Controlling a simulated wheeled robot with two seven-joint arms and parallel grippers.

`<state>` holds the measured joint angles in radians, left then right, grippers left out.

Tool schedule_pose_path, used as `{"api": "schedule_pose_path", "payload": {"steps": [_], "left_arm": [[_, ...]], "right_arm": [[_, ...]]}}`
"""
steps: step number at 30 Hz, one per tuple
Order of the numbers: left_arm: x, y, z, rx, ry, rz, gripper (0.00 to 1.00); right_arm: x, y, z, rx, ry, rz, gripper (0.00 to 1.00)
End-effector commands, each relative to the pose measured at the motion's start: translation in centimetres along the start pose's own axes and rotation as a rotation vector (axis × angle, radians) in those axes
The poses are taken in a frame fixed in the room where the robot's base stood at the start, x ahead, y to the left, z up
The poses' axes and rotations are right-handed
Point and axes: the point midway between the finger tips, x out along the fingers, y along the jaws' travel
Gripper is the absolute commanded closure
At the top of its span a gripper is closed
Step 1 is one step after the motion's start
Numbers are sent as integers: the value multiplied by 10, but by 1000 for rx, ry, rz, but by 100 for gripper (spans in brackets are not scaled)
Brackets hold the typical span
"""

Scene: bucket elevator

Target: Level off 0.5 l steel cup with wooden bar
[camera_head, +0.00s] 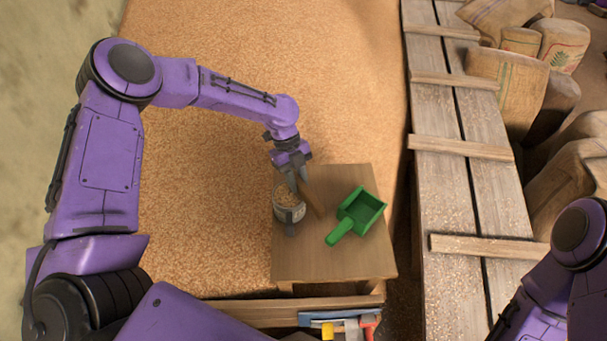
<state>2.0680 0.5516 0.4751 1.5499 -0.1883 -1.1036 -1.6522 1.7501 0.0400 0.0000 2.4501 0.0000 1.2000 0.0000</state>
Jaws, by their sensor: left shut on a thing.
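A steel cup (289,212) with a handle stands upright near the left edge of a small wooden table (340,265). It looks filled with grain up to about its rim. My left gripper (298,182) is just above and behind the cup, shut on a wooden bar (313,197). The bar slants down to the right beside the cup's rim; I cannot tell whether it touches the cup. Part of the cup's far rim is hidden by the gripper and bar. My right arm shows at the lower right, but its gripper is out of view.
A green scoop (360,212) lies on the table, right of the cup. Grain (220,200) spreads behind and left of the table. A plank wall (455,200) and sacks (510,85) stand at the right. Tools (345,325) lie below the table's front.

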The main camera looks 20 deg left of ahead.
Motion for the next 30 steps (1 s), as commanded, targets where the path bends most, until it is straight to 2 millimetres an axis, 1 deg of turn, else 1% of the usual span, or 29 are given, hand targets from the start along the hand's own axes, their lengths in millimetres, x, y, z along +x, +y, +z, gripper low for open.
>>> {"api": "schedule_pose_path", "payload": {"steps": [13, 30], "left_arm": [[-2, 32, -1, 1, 1, -1, 99], [-3, 73, -1, -1, 1, -2, 99]], "right_arm": [[-11, 1, -4, 0, 0, 0, 38], [-31, 3, -13, 0, 0, 0, 38]]}}
